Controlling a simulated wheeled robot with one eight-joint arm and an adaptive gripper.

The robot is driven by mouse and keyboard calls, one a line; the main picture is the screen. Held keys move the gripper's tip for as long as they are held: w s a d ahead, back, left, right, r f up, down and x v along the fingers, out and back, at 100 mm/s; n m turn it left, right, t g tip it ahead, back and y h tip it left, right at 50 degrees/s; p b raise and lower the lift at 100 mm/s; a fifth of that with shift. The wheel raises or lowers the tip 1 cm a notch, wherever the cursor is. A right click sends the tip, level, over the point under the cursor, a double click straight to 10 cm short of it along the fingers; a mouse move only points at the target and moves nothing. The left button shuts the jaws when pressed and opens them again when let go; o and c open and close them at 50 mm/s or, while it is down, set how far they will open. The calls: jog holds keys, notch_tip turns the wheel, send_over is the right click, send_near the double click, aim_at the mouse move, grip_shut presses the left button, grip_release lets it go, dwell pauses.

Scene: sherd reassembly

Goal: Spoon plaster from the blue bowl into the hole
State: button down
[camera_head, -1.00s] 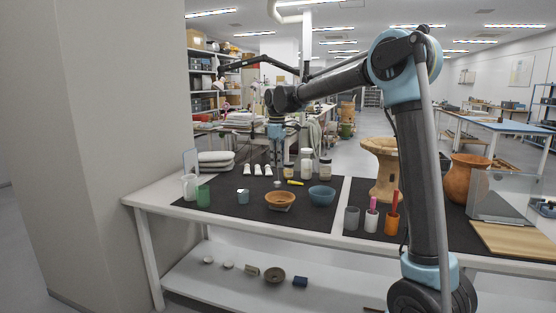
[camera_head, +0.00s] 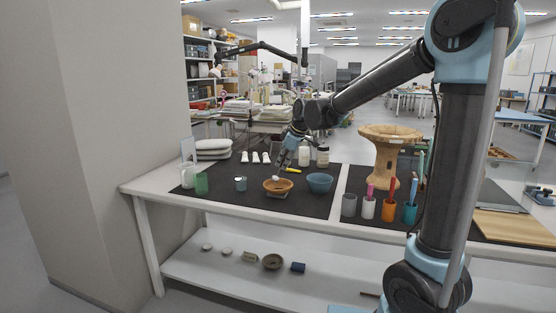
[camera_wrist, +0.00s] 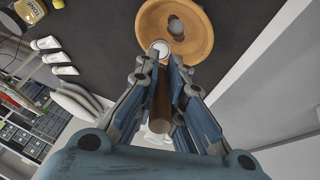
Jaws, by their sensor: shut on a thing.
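My gripper (camera_wrist: 164,72) is shut on a brown-handled spoon (camera_wrist: 158,105) in the wrist view. The spoon's round pale end (camera_wrist: 160,49) is at the near rim of the orange-brown bowl (camera_wrist: 198,50). A grey roundish patch shows inside that bowl; I cannot tell whether it is the hole or plaster. In the head view, my gripper (camera_head: 283,161) tilts down to the left just above the orange-brown bowl (camera_head: 270,186), with a pale spot at its lower end. The blue bowl (camera_head: 320,184) stands to the right of it, apart from the gripper; its contents are hidden.
Tool cups (camera_head: 367,208) and a tall clay vessel (camera_head: 387,160) stand to the right.

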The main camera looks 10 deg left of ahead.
jog(key=s+d+f+t+y, duration=0.3)
jog(key=d+f+t+y, duration=0.1)
jog(key=y, duration=0.2)
jog(key=shift+d+f+t+y, duration=0.2)
jog(key=shift+f+t+y, duration=0.05)
jog(key=shift+t+y, duration=0.05)
dwell(0.3)
dwell(1.1)
